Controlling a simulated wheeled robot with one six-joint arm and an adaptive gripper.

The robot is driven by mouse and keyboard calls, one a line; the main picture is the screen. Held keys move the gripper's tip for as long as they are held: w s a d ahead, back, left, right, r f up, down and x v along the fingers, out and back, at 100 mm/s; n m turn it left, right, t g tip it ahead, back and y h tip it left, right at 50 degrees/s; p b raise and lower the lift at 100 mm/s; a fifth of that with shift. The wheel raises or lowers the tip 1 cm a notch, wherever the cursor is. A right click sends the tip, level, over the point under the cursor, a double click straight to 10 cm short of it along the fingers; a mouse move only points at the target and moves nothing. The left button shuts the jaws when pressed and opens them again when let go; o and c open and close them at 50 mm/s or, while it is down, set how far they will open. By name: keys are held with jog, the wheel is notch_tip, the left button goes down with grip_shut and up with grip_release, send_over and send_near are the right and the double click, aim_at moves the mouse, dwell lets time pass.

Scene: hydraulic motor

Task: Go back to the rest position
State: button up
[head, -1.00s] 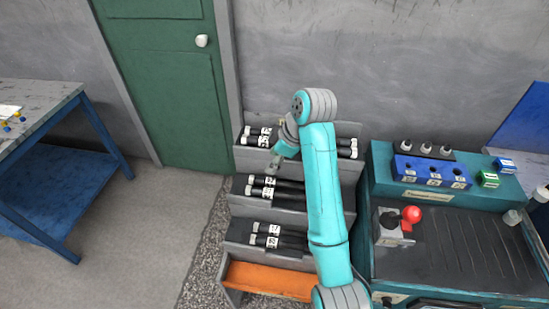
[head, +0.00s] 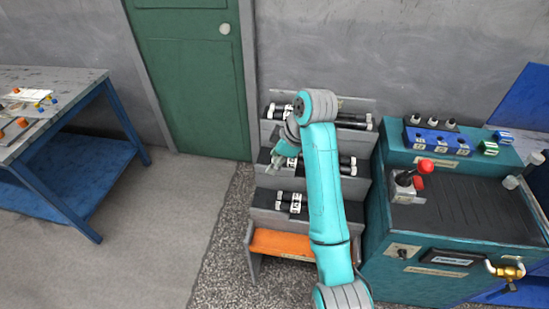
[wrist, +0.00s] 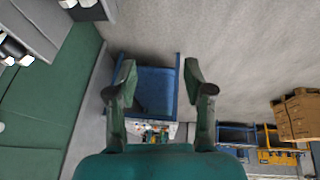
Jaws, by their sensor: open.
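My gripper (head: 276,162) is at the end of my teal arm, in front of the stepped rack in the head view, partly covered by my own wrist. In the wrist view my gripper (wrist: 160,88) has its two fingers spread wide apart with nothing between them. Beyond the fingers the floor and a blue table (wrist: 152,90) show. The stepped rack (head: 262,215) holds several black cylinders with white labels (head: 291,202) on its tiers. My arm hides part of the rack.
A teal test bench (head: 425,275) with a red-knobbed lever (head: 426,165) stands close on the right. A blue workbench (head: 120,100) is at the left. A green door (head: 195,80) is behind. Open floor (head: 165,230) lies between workbench and rack.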

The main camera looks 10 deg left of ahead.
jog(key=shift+s+a+f, duration=0.1)
jog(key=shift+s+a, duration=0.1)
jog(key=shift+s, duration=0.3)
jog(key=s+d+f+m+t, duration=0.2)
jog(key=s+d+f, duration=0.2)
jog(key=f, duration=0.3)
jog(key=s+d+f+m+t, duration=0.1)
jog(key=s+d+f+m, duration=0.25)
jog(key=f, duration=0.45)
jog(key=s+d+f+m+t, duration=0.2)
jog(key=s+d+f, duration=0.15)
jog(key=f, duration=0.35)
jog(key=s+d+f+m+t+h, duration=0.1)
jog(key=s+d+f+m+t, duration=0.25)
jog(key=s, duration=0.55)
jog(key=s+d+r+m+t+h, duration=0.15)
jog(key=s+d, duration=0.25)
jog(key=s, duration=0.4)
jog(key=s+d+r+m+h, duration=0.1)
jog(key=s+d+r+m, duration=0.2)
jog(key=s, duration=0.5)
jog(key=s+d+r+m+t+h, duration=0.1)
jog(key=s+d+r+m+t, duration=0.1)
jog(key=s+r, duration=1.2)
jog(key=shift+d+r+t, duration=0.3)
jog(key=shift+d+t, duration=0.3)
jog(key=shift+d, duration=0.55)
